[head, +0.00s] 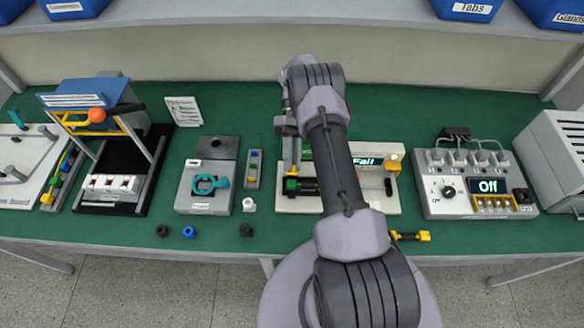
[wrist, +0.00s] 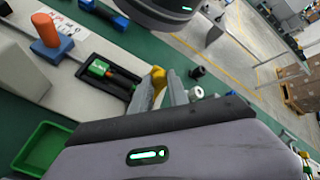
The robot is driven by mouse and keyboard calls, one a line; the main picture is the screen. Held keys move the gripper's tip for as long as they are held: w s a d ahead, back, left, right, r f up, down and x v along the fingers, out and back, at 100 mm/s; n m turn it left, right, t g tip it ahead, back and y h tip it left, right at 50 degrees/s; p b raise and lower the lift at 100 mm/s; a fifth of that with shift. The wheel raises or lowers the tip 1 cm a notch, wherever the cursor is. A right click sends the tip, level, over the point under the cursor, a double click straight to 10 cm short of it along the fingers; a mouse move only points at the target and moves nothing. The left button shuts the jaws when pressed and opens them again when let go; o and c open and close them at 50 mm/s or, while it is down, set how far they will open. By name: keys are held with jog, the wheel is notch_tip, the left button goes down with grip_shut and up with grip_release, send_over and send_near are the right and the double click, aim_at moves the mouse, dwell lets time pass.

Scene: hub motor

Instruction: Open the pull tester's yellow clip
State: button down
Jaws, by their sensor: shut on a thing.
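The pull tester (head: 300,205) is a pale block at the middle of the bench with a green display (head: 365,161) reading "Fail". A green part (head: 291,186) and dark rods lie in its black slot; the green part (wrist: 99,68) also shows in the wrist view. My gripper (head: 290,168) is over the tester's left end, pointing down. In the wrist view, my gripper (wrist: 165,92) is shut on the yellow clip (wrist: 157,78), beside the black slot. My fingers partly hide the clip, and my arm covers the tester's middle.
A grey box with a teal clamp (head: 205,184) and a narrow block stand to the left. A control box (head: 475,190) reading "Off" stands to the right. Small fittings (head: 188,232) and a yellow-black piece (head: 410,236) lie near the front edge.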

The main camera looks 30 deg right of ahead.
jog(key=shift+w+d+f+g+b, duration=0.1)
jog(key=shift+w+d+g+b, duration=0.15)
jog(key=shift+b, duration=0.2)
jog(key=shift+y, duration=0.3)
jog(key=c, duration=1.3)
grip_release()
jog(key=shift+r, duration=0.5)
jog(key=s+a+r+p, duration=0.1)
jog(key=s, duration=0.4)
jog(key=s+a+r+p, duration=0.1)
jog(key=s+a, duration=0.1)
jog(key=s, duration=0.3)
jog(key=s+a+r+p, duration=0.1)
jog(key=s+a+r, duration=0.1)
jog(key=s, duration=0.3)
jog(key=shift+s+a+r+p, duration=0.1)
jog(key=shift+a+p, duration=0.05)
jog(key=shift+p, duration=0.15)
